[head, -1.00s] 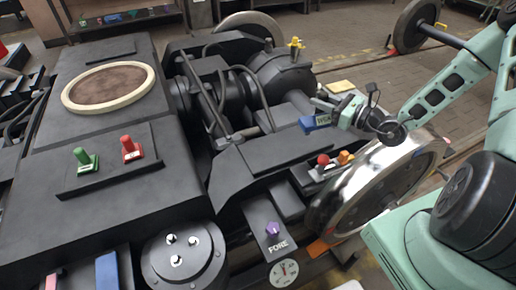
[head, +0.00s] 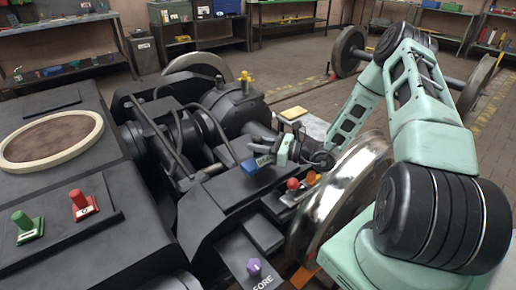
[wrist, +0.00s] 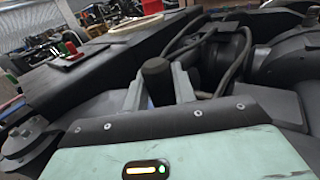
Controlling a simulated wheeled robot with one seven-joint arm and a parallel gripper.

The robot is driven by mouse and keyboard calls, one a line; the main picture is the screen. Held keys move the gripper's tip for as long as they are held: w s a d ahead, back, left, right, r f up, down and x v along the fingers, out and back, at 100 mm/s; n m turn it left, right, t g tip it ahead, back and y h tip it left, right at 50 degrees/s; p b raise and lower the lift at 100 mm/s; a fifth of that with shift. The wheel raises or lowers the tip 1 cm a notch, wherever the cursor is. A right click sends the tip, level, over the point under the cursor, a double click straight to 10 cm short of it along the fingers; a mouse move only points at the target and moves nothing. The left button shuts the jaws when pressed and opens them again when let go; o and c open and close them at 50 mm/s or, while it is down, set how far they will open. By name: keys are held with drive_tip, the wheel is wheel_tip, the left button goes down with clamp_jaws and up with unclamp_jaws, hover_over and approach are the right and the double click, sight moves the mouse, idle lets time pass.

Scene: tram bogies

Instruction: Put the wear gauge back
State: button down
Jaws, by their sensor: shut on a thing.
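My gripper (head: 278,154) is shut on the wear gauge (head: 250,166), a small blue piece with a lettered label. It is held over the dark bogie frame, left of the red knob (head: 293,183); I cannot tell whether it touches the frame. In the wrist view, a dark rounded handle (wrist: 156,76) stands between my two grey fingers. A bit of blue shows below it, and the rest of the gauge is hidden.
An orange piece (head: 312,177) stands beside the red knob, near the shiny wheel (head: 335,205). A yellow fitting (head: 246,78) and dark hoses (head: 180,135) rise behind. A purple knob (head: 254,266) is in front. Green (head: 24,222) and red (head: 79,201) handles stand at left.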

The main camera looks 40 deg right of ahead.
drive_tip(key=shift+f, duration=0.35)
drive_tip(key=shift+f, duration=0.55)
drive_tip(key=shift+f, duration=0.1)
drive_tip(key=c, duration=1.1)
unclamp_jaws()
drive_tip(key=shift+c, duration=0.2)
